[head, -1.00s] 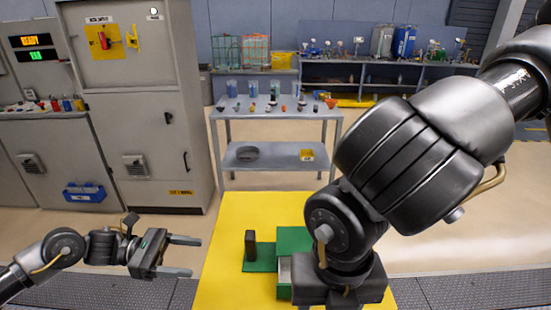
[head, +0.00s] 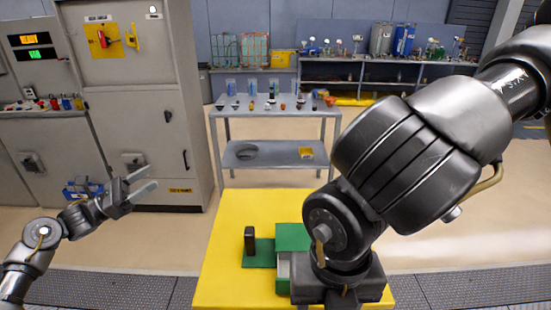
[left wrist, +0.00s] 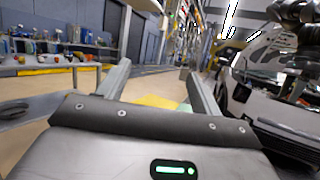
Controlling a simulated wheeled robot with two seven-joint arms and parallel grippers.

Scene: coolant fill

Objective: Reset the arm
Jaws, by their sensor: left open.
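My left gripper (head: 142,183) is open and empty in the head view. It is in the air left of the yellow table (head: 222,245), in front of the grey cabinet. Its two fingers also show apart in the left wrist view (left wrist: 158,85), with nothing between them. My right arm (head: 405,150) crosses the right side of the head view and reaches down over the yellow table. Its gripper fingers are hidden below the wrist, so what they do cannot be seen.
On the yellow table a dark upright block (head: 249,240) stands on a green base (head: 259,253), beside a green box (head: 292,237). A grey cart (head: 275,127) with several small items stands behind. A grey cabinet (head: 150,130) is at the left. Floor between is clear.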

